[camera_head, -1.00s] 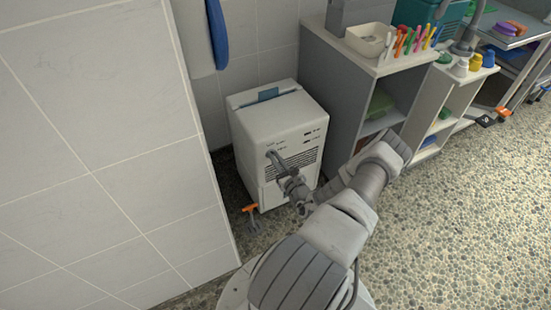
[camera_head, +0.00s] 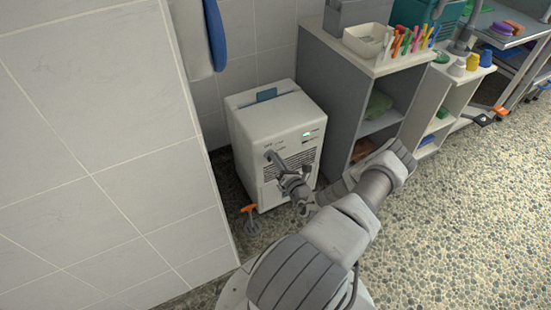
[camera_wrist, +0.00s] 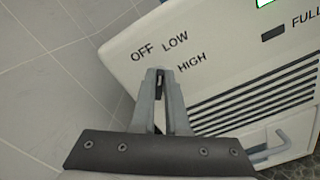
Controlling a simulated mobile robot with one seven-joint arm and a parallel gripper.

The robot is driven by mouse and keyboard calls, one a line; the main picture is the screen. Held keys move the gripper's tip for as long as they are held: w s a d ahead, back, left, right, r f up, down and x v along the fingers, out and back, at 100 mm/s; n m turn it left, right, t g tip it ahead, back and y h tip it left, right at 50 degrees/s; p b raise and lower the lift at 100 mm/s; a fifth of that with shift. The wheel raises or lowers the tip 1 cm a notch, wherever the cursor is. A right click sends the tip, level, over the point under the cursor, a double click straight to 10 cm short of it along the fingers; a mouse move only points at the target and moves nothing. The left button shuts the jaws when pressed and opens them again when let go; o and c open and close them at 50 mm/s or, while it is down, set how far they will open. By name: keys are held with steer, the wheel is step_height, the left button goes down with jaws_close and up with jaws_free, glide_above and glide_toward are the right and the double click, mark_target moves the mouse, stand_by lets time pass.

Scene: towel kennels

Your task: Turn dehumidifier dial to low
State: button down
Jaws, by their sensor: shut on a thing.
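The dehumidifier (camera_head: 275,112) is a white box on the floor against the tiled wall, with a dark vent grille on its front. My gripper (camera_head: 268,155) is at the upper left of that front. In the wrist view my gripper (camera_wrist: 162,76) is shut on the dial (camera_wrist: 160,84), which is mostly hidden between the fingertips. The labels OFF, LOW and HIGH fan out above the fingertips. I cannot tell which label the dial points to. A green light (camera_head: 307,134) glows on the panel; its edge also shows in the wrist view (camera_wrist: 264,2).
An orange-handled tool (camera_head: 249,209) is on the floor by the dehumidifier's left side. A grey shelf unit (camera_head: 340,75) with a white tray (camera_head: 366,41) and markers stands close on the right. A tiled wall (camera_head: 100,150) fills the left. Pebbled floor (camera_head: 460,220) is open at right.

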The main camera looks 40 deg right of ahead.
steer(key=shift+f+m, duration=0.15)
steer(key=shift+m, duration=0.65)
steer(key=c, duration=0.9)
jaws_free()
steer(key=shift+s, duration=0.1)
steer(key=p+v, duration=0.4)
steer(key=v, duration=1.3)
steer(key=shift+s, duration=0.15)
steer(key=shift+d, duration=0.1)
